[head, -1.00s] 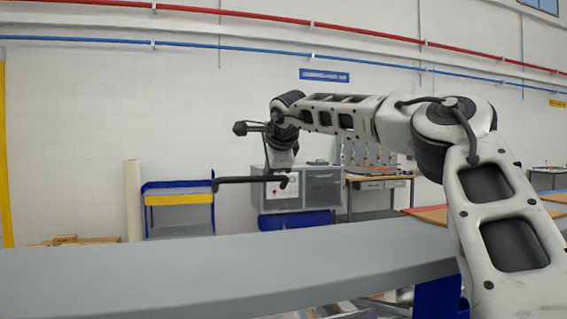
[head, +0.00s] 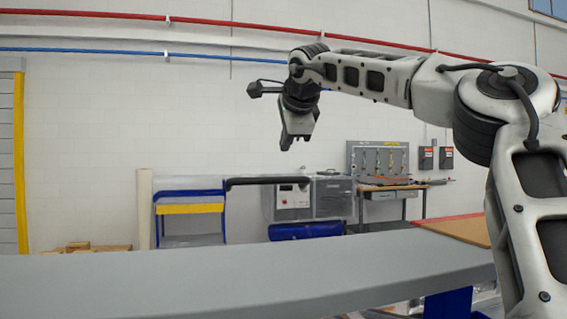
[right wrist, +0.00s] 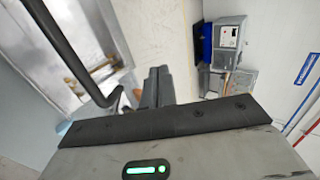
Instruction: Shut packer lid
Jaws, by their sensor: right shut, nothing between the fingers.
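A long grey slab (head: 200,283) crosses the lower head view; it seems to be part of the packer, but I cannot tell whether it is the lid. A dark bar handle (head: 268,181) shows above it, and a black bent bar (right wrist: 72,52) runs down the left of the right wrist view. My right gripper (head: 287,146) points down above the right part of the bar, apart from it in the picture. Its fingers also show in the right wrist view (right wrist: 156,88), shut and empty. My left gripper is out of view.
A blue and yellow cart (head: 190,208), a grey cabinet with a control panel (head: 335,197) and a workbench (head: 390,188) stand at the back wall. A brown board (head: 462,230) lies at the right. The air around my right gripper looks clear.

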